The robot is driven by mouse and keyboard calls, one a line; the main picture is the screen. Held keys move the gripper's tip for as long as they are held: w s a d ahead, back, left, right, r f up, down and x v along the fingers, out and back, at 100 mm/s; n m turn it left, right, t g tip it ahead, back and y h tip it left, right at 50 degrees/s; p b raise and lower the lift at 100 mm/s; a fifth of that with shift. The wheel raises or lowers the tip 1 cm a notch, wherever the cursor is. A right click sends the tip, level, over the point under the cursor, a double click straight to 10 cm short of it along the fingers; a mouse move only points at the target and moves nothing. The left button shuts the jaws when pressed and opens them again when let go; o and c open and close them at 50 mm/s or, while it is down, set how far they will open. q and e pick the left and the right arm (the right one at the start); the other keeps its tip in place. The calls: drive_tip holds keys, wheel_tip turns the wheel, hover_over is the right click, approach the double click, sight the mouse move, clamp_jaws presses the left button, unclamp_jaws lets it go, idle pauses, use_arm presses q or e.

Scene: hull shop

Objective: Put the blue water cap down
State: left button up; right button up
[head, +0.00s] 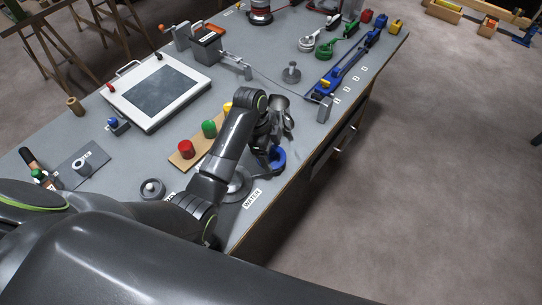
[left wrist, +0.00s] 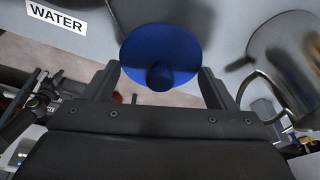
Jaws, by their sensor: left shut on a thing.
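The blue water cap (head: 277,160) is a round blue disc with a knob, near the front edge of the bench. My left gripper (head: 268,147) is shut on it. In the left wrist view the blue cap (left wrist: 160,45) shows between the two fingers, with its knob towards the camera. Whether the cap touches the bench top is hard to tell. The WATER label (head: 252,198) lies on the bench by a round metal fitting (head: 239,185), partly hidden by my arm. My right gripper is not in view.
A wooden board (head: 182,160) with red, green and yellow caps is left of my left arm. A shiny metal object (left wrist: 285,55) stands close to the gripper. A white-framed panel (head: 128,112) lies farther left. Bench space right of the gripper is narrow.

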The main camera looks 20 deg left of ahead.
sight(271, 158)
use_arm(q)
wheel_tip(271, 158, down, 3)
drive_tip(key=shift+r, duration=0.2)
drive_tip(key=shift+f, duration=0.5)
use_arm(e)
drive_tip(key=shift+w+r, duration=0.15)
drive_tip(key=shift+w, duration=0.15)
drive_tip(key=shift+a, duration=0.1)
use_arm(q)
drive_tip(key=o, duration=0.9)
drive_tip(key=shift+f, duration=0.1)
drive_tip(key=shift+o, duration=0.2)
drive_tip(key=b+v, duration=0.1)
drive_tip(key=v, duration=0.9)
drive_tip(key=shift+p+v, duration=0.55)
drive_tip(key=shift+v, duration=0.25)
drive_tip(key=shift+r, duration=0.4)
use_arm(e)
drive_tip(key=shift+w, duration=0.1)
